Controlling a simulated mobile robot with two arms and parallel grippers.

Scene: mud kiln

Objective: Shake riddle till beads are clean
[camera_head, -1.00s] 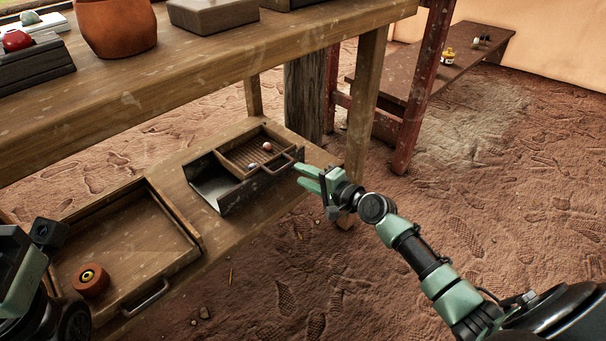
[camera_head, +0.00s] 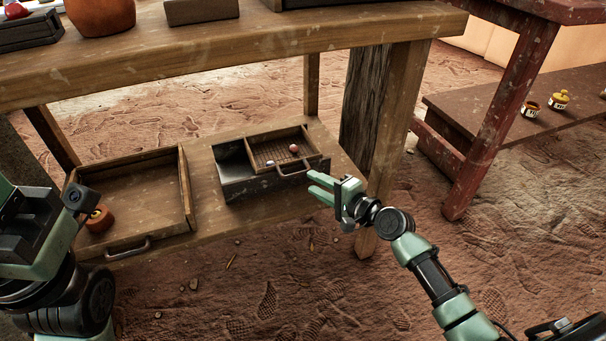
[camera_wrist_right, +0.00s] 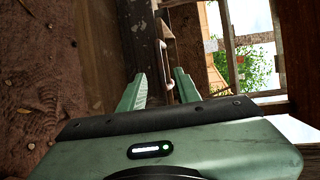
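The riddle (camera_head: 268,154) is a small wooden frame with a mesh floor and a metal handle (camera_head: 298,167) at its front. It sits on a dark metal tray (camera_head: 232,182) on the low shelf. A reddish bead (camera_head: 293,148) and a paler bead (camera_head: 270,162) lie in it. My right gripper (camera_head: 312,184) is open and empty, just right of the handle. In the right wrist view the handle (camera_wrist_right: 167,50) shows ahead, between the spread fingers (camera_wrist_right: 160,88). My left gripper (camera_head: 40,222) is at the left edge; its fingers are not clear.
A wooden drawer-like tray (camera_head: 150,195) with a reddish-brown round piece (camera_head: 98,219) lies left on the shelf. The tabletop (camera_head: 230,50) overhangs the shelf. A table leg (camera_head: 398,140) stands close behind my right gripper. The front floor is mostly clear.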

